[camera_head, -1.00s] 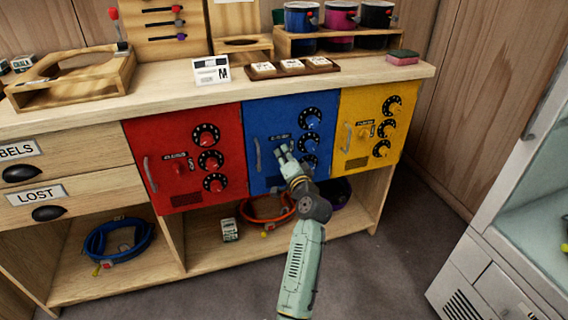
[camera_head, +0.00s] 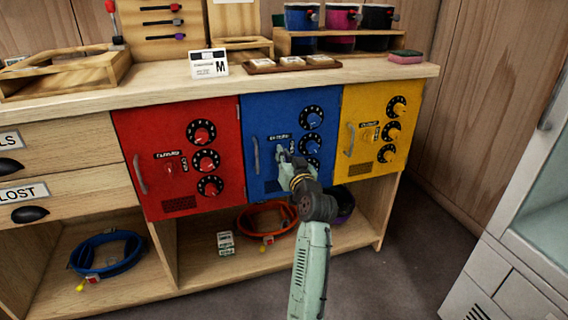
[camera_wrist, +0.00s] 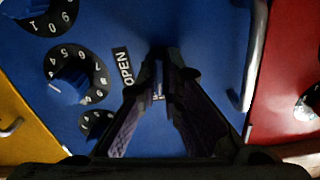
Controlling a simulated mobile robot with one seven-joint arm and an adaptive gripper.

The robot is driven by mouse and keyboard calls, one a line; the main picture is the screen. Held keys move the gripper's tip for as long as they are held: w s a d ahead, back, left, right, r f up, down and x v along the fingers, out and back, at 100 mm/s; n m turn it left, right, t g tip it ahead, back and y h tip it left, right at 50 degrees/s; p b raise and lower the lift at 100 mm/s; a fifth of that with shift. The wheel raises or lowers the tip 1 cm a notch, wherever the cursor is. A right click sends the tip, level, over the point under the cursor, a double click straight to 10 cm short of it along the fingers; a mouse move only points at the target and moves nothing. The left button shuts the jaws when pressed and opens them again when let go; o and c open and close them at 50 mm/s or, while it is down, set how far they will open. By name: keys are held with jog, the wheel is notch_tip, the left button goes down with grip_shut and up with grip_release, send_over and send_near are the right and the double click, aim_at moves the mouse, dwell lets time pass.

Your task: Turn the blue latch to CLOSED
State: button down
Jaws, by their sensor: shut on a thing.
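The blue safe door (camera_head: 262,110) is the middle one of three. It has a grey bar handle (camera_head: 256,155) at its left and several dials (camera_head: 311,117) at its right. My gripper (camera_head: 283,153) is at the door front, just below a small dark label (camera_head: 280,138). In the wrist view, that label reads OPEN (camera_wrist: 122,68) beside my fingers (camera_wrist: 160,80), which converge at their tips. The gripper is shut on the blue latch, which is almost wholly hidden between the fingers. Its angle cannot be told.
The red door (camera_head: 180,120) is to the left and the yellow door (camera_head: 355,105) to the right. The wrist view shows the blue door's handle (camera_wrist: 256,50) and dial (camera_wrist: 70,85) close on either side of my fingers. A white cabinet (camera_head: 505,250) stands at the right.

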jog(key=shift+n+b, duration=0.6)
jog(key=shift+n, duration=0.4)
jog(key=c, duration=1.7)
grip_release()
jog(key=v, duration=0.7)
jog(key=shift+s, duration=0.2)
jog(key=shift+r, duration=0.1)
